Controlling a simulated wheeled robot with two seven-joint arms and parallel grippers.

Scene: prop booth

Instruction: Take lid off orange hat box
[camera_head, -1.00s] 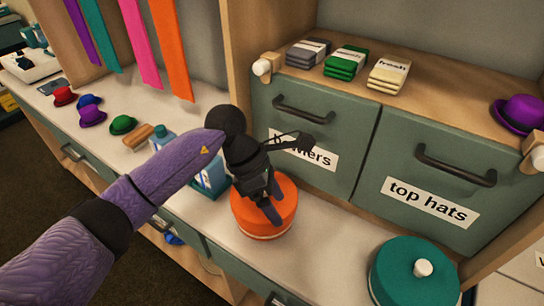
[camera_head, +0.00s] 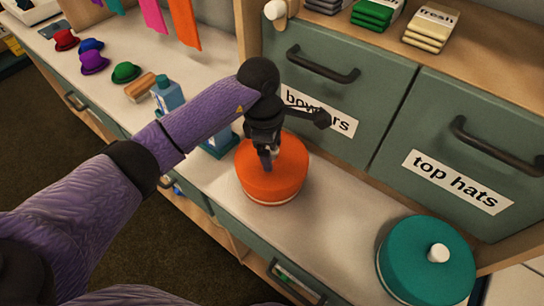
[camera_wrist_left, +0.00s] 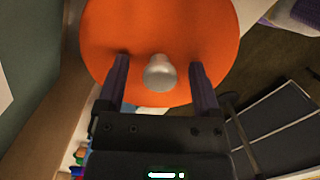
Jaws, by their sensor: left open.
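The orange hat box (camera_head: 272,182) stands on the white counter below the "bowlers" drawer, its orange lid (camera_head: 290,160) on top. In the left wrist view the lid (camera_wrist_left: 205,35) fills the upper middle. Its pale round knob (camera_wrist_left: 160,74) lies between the two fingers of my left gripper (camera_wrist_left: 160,82), which is open with a gap on each side of the knob. In the head view my left gripper (camera_head: 266,160) points down over the lid and hides the knob. My right gripper does not show.
A teal round box (camera_head: 410,272) with a white knob stands on the counter at the right. A blue bottle (camera_head: 168,95) and a brush (camera_head: 140,87) are behind my left arm. Small coloured hats (camera_head: 94,62) lie further left. Drawer handles (camera_head: 322,66) jut out behind the orange box.

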